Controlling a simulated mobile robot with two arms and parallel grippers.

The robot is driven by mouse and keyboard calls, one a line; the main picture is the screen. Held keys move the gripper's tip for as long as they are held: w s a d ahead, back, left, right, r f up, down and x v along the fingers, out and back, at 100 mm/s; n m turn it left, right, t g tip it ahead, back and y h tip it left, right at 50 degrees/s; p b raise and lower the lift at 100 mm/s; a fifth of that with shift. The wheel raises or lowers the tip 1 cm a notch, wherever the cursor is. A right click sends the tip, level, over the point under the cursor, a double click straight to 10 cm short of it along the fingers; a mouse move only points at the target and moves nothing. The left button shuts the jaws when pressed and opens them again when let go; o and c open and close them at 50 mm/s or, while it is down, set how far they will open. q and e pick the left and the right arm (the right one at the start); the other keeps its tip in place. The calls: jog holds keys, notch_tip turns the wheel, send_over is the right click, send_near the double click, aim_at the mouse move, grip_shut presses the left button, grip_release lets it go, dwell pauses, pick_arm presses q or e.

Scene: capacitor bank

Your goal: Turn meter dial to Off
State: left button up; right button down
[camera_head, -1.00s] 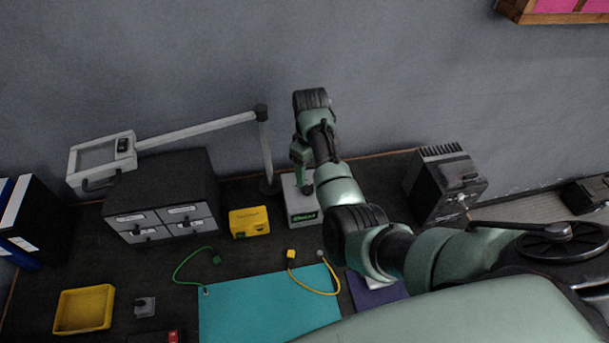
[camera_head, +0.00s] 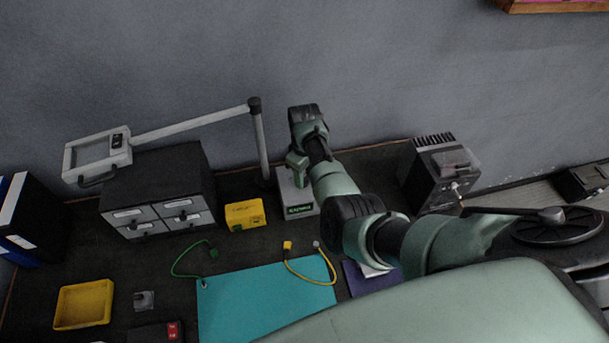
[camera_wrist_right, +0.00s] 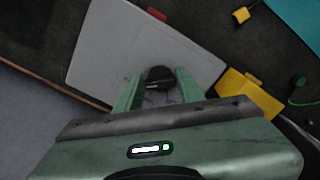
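The meter, a pale grey box (camera_head: 299,199) with a small green-lettered display, stands on the bench near the wall. In the right wrist view its grey face (camera_wrist_right: 105,50) fills the upper middle, with a round black dial (camera_wrist_right: 160,76) on it. My right gripper (camera_head: 297,172) reaches down at the meter. In the wrist view its two green fingers (camera_wrist_right: 159,82) are spread apart with the dial between their tips. I cannot tell whether they press on it. The dial's pointer and markings are not readable. My left gripper is out of view.
A yellow box (camera_head: 244,215) stands left of the meter, beside a drawer cabinet (camera_head: 160,190). A lamp-like arm (camera_head: 190,128) rises behind. Green (camera_head: 190,258) and yellow (camera_head: 310,277) leads lie by a teal mat (camera_head: 265,305). A black finned unit (camera_head: 440,175) stands to the right.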

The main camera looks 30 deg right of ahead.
jog(key=shift+n, duration=0.3)
jog(key=shift+d+r+n+p, duration=0.1)
jog(key=shift+n+p, duration=0.4)
jog(key=shift+p, duration=0.1)
jog(key=n+p, duration=0.1)
jog(key=n, duration=0.1)
jog(key=shift+n, duration=0.3)
jog(key=n+p, duration=0.1)
jog(key=n, duration=0.3)
jog(key=shift+w+d, duration=0.1)
jog(key=shift+w, duration=0.05)
jog(key=n, duration=0.5)
jog(key=shift+w+n, duration=0.15)
jog(key=shift+n, duration=0.25)
jog(key=n, duration=0.5)
jog(key=shift+w+f+n+b, duration=0.1)
jog(key=shift+f+n+b, duration=0.1)
jog(key=shift+n+b, duration=0.2)
jog(key=c, duration=0.9)
grip_release()
jog(key=shift+n, duration=0.3)
